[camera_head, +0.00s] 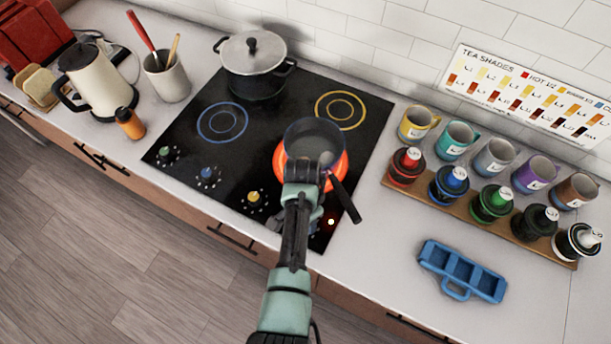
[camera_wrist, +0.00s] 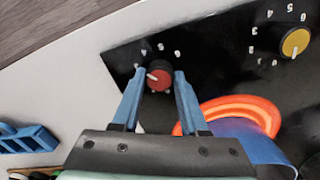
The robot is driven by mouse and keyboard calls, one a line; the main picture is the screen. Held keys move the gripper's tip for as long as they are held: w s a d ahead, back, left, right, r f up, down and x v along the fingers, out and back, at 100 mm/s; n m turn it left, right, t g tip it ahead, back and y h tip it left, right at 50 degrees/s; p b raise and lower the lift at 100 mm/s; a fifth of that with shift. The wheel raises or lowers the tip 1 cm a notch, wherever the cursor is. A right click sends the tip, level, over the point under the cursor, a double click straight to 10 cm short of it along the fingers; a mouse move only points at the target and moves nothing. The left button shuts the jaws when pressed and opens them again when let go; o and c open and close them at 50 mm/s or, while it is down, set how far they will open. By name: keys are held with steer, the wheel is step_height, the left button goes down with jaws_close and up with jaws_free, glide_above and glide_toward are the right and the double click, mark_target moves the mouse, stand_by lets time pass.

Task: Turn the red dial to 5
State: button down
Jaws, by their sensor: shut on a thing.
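The red dial (camera_wrist: 160,80) sits on the black cooktop in the wrist view, between the two blue fingertips of my gripper (camera_wrist: 160,75). My gripper is shut on the dial, one finger on each side. The dial's white pointer points to the left in this view. White marks ring the dial, but they are too small to read surely. In the head view my gripper (camera_head: 308,205) reaches over the front right of the cooktop (camera_head: 290,105), and my arm hides the dial.
A saucepan (camera_head: 312,138) stands on the glowing red burner (camera_head: 338,172), its black handle (camera_head: 345,199) close to my gripper. The yellow dial (camera_head: 253,197) is to the left. A lidded pot (camera_head: 254,66) stands behind. A blue tray (camera_head: 462,270) lies on the right counter.

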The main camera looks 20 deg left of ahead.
steer(key=m, duration=1.1)
steer(key=shift+m+p, duration=0.3)
steer(key=shift+p, duration=0.05)
stand_by(0.4)
steer(key=shift+c, duration=2.2)
jaws_free()
steer(key=shift+r, duration=0.15)
step_height(320, 180, up, 13)
steer(key=b, duration=0.1)
steer(key=shift+w+b, duration=0.3)
